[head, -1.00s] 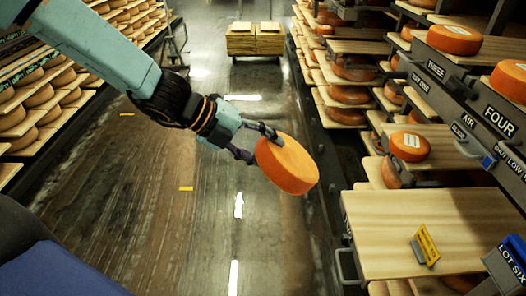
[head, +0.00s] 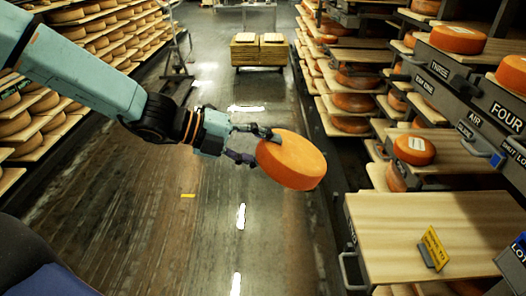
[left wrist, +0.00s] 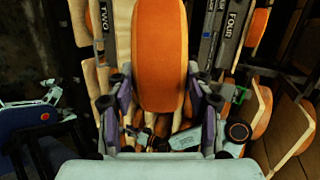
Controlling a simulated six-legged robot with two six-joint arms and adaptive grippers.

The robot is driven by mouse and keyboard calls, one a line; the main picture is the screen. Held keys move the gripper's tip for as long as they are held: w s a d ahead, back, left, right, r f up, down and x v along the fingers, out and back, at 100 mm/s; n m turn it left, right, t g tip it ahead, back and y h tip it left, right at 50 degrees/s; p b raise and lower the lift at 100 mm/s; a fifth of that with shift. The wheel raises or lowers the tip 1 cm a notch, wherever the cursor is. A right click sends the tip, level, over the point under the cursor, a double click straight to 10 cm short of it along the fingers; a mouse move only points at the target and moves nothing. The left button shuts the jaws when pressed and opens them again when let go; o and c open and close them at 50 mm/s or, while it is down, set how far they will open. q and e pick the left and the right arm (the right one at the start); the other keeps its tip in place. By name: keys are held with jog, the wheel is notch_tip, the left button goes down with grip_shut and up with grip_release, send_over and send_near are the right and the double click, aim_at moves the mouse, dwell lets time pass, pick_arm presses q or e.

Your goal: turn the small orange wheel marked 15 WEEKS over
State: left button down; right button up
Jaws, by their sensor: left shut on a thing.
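My left gripper (head: 258,147) is shut on an orange cheese wheel (head: 297,161) and holds it by its left edge, in the air over the aisle. The wheel is tilted, with a plain broad face toward the head camera and its rim showing below. No marking on it can be read. In the left wrist view the same wheel (left wrist: 160,50) stands edge-on between the fingers of my left gripper (left wrist: 160,103).
A small orange wheel with a white label (head: 413,149) sits on a shelf at the right. Larger wheels (head: 457,39) fill the racks there. More racks (head: 45,107) line the left. A low cart (head: 259,51) stands far down the aisle. The floor between is clear.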

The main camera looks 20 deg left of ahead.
pick_arm(q)
jog(key=shift+s+a+f+h+b, duration=0.1)
jog(key=shift+a+h+b, duration=0.05)
jog(key=shift+h+b, duration=0.15)
jog(key=shift+f+t+h+b, duration=0.3)
jog(key=shift+t+h+b, duration=0.1)
jog(key=shift+b, duration=0.35)
jog(key=shift+f+b, duration=0.15)
jog(key=shift+b, duration=0.35)
jog(key=shift+a+f+t+h+b, duration=0.1)
jog(key=shift+f+t+h+b, duration=0.2)
jog(key=shift+t+h+b, duration=0.3)
jog(key=shift+s+a+f+h+b, duration=0.1)
jog(key=shift+f+h+b, duration=0.25)
jog(key=shift+b, duration=0.4)
jog(key=shift+f+t+h+b, duration=0.15)
jog(key=shift+t+h+b, duration=0.35)
jog(key=shift+b, duration=0.35)
